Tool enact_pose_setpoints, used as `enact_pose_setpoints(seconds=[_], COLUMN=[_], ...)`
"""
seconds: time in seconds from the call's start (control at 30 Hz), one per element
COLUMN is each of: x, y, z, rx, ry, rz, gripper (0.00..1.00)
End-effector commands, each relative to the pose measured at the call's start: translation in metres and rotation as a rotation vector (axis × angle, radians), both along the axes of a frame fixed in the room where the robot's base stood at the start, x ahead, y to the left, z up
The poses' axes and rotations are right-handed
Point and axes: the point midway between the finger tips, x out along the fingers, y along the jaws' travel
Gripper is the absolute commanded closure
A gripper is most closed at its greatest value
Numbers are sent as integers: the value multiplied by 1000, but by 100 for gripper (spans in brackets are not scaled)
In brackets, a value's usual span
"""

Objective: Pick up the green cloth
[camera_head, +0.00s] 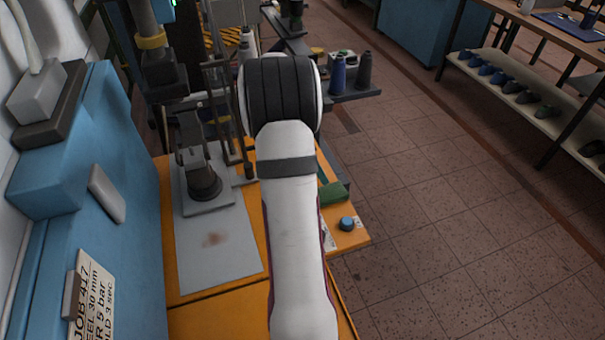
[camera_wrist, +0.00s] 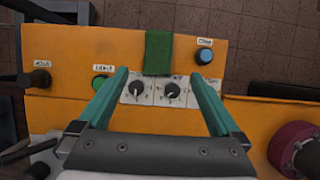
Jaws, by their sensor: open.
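The green cloth (camera_wrist: 158,53) lies on the orange panel in the wrist view, at the panel's far edge. In the head view the cloth (camera_head: 334,193) shows just right of my arm, partly hidden by it. My gripper (camera_wrist: 163,72) is open, its two teal fingers spread apart. In the wrist view the cloth appears between and beyond the fingertips, with nothing held. I cannot tell the height of the fingers above the panel.
A blue knob (camera_wrist: 204,56) stands right of the cloth. A green button (camera_wrist: 100,82), a black knob (camera_wrist: 40,78) and two dials sit on the panel. A dark red round part (camera_wrist: 296,148) is at lower right. A grey plate (camera_head: 215,250) lies left of my arm.

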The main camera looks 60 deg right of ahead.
Motion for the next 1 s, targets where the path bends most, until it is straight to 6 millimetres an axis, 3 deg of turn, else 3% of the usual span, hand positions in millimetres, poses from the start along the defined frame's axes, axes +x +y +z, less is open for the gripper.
enact_pose_setpoints(seconds=[0.2,0.37,0.6,1.0], x=[-16,-21,-28,-28], y=[-15,-21,-34,-35], z=[-56,-75,-116,-121], rx=[4,2,2,0], ry=[0,-1,-1,-2], rz=[-3,-4,-4,-4], gripper=[0,0,0,0])
